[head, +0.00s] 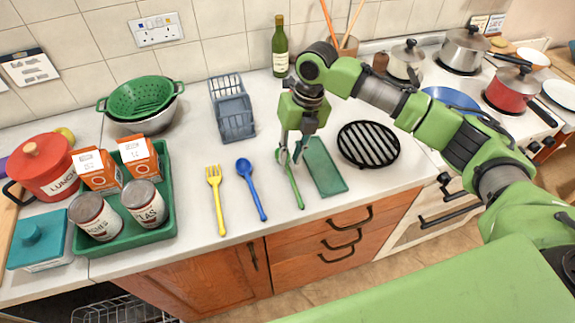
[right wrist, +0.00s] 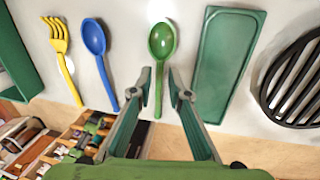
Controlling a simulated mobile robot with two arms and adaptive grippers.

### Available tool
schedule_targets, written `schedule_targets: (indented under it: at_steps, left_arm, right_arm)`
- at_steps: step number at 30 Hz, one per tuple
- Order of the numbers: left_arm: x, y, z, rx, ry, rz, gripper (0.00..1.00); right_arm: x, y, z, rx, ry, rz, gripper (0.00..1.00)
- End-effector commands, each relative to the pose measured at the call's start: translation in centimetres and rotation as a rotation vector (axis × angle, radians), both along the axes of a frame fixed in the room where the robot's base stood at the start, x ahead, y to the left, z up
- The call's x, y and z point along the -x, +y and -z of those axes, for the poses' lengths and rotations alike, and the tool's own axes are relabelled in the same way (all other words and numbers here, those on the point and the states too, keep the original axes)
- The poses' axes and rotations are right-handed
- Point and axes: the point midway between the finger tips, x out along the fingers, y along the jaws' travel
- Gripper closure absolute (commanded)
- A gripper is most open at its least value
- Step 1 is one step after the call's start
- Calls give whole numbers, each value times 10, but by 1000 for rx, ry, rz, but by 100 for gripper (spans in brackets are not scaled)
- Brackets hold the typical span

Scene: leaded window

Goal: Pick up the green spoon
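The green spoon (head: 295,187) lies on the white worktop between a blue spoon (head: 250,186) and a flat green tray (head: 322,168). My right gripper (head: 291,157) is over its bowl end in the head view, fingers pointing down and apart. In the right wrist view the green spoon (right wrist: 162,42) shows its bowl beyond the open fingertips (right wrist: 161,82). I see nothing held between the fingers. Whether a finger touches the handle I cannot tell. My left gripper is not in view.
A yellow fork (head: 216,196) lies left of the blue spoon. A round black grill trivet (head: 368,145) lies right of the tray. A blue-grey rack (head: 234,117) and a bottle (head: 280,50) stand behind. A green crate (head: 165,209) with cans and cartons stands left.

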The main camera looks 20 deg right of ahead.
Motion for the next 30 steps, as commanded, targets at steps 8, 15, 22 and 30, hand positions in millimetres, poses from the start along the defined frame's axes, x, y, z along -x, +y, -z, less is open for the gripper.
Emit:
schedule_targets:
  at_steps: [8,15,22,30]
  left_arm:
    - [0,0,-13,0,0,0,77]
    - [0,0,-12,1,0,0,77]
    - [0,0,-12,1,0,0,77]
    - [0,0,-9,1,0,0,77]
  right_arm:
    - [4,7,29,0,1,1,83]
    - [3,7,30,0,0,0,91]
    - [3,6,29,0,-1,0,100]
    - [2,6,27,-1,-2,0,100]
